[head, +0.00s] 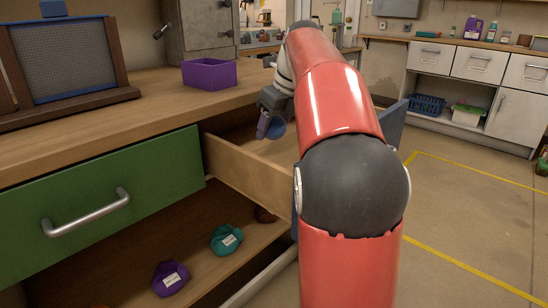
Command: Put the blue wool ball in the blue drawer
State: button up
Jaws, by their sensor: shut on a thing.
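My gripper (270,119) is shut on the blue wool ball (278,128), which is small and partly hidden by the fingers. The gripper points down over the open upper drawer. That drawer's wooden side wall (250,174) faces me, and its blue front (391,128) shows to the right behind my red arm. The ball appears above or just inside the drawer; I cannot tell its exact height. My arm hides much of the drawer's inside.
A green drawer (100,205) with a metal handle is shut at left. Below, an open compartment holds a purple ball (170,279), a teal ball (226,240) and a brown one (266,215). A purple box (210,74) and a framed screen (66,58) stand on the bench.

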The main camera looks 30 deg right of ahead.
aim_at(282, 124)
jog(key=shift+f+b, duration=0.8)
jog(key=shift+f, duration=2.05)
jog(key=shift+f, duration=0.1)
jog(key=o, duration=1)
jog(key=p+v, duration=0.3)
jog(key=v, duration=0.9)
jog(key=shift+p, duration=0.3)
